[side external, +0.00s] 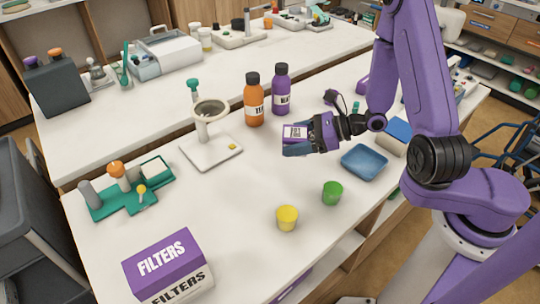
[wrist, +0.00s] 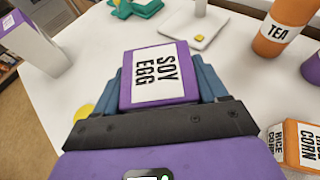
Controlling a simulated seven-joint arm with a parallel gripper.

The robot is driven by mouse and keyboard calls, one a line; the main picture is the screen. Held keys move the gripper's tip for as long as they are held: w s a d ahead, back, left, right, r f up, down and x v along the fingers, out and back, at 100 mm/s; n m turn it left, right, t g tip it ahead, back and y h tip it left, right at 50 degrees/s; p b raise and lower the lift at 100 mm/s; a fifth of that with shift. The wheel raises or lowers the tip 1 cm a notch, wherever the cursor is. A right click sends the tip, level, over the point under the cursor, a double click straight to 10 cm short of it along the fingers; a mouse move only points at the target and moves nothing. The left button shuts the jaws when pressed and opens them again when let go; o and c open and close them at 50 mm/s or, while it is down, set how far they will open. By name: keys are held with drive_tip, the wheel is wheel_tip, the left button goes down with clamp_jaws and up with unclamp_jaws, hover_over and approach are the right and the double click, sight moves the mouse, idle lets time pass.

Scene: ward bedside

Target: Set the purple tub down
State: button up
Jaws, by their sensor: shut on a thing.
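The purple tub (side external: 294,132) with a white label is held in my gripper (side external: 298,148), above the white table near its middle. In the wrist view the tub (wrist: 160,72) shows a label reading "SOY EGG". The blue fingers close on it from both sides. In the side view the fingers cover its lower part, and its exact height over the table is hard to tell. Its underside is hidden in the wrist view.
A blue tray (side external: 364,162) lies to the right of the tub. A green cup (side external: 332,192) and yellow cup (side external: 287,218) stand in front. Orange (side external: 254,100) and purple (side external: 281,90) bottles stand behind, a white stand (side external: 210,150) left. Table between stand and cups is clear.

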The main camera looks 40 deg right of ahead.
hover_over(270, 164)
drive_tip(key=f, duration=0.6)
drive_tip(key=shift+s+f, duration=0.2)
drive_tip(key=shift+f, duration=0.2)
drive_tip(key=shift+w+f, duration=0.15)
drive_tip(key=shift+f, duration=1.55)
drive_tip(key=shift+f, duration=0.1)
drive_tip(key=o, duration=1.2)
